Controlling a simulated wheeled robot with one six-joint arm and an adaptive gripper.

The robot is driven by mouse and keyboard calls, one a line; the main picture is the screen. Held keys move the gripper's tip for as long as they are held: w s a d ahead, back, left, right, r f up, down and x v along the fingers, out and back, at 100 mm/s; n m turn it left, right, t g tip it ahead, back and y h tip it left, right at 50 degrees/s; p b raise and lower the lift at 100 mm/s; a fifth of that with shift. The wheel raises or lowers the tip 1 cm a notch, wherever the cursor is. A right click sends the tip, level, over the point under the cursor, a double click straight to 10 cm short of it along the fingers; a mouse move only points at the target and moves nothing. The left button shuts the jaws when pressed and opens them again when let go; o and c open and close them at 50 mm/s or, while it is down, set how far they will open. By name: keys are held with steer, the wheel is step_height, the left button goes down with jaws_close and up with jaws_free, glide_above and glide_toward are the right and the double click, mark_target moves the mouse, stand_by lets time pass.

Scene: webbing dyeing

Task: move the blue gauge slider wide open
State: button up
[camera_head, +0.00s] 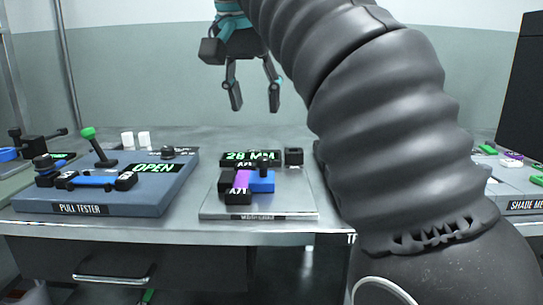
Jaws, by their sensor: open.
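The blue gauge slider (263,185) sits on the width gauge (297,202), a light grey plate on the bench in the middle of the view. A purple piece (242,179) lies just left of the slider, between it and a black block (225,183). A dark knob stands up at the slider. A tag in front reads what looks like A71, and the gauge display (250,158) reads 28 MM. My gripper (254,100) hangs above and behind the gauge, open and empty, its two fingers pointing down and apart from the slider.
The pull tester (150,195), with a green-tipped lever (89,134) and an OPEN display, stands left of the gauge. A small black block (293,156) is at the gauge's back right. Part of a shade meter (522,205) shows at far right.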

mark_target(264, 157)
steer(key=b+x, duration=0.4)
steer(key=x, duration=0.8)
jaws_close()
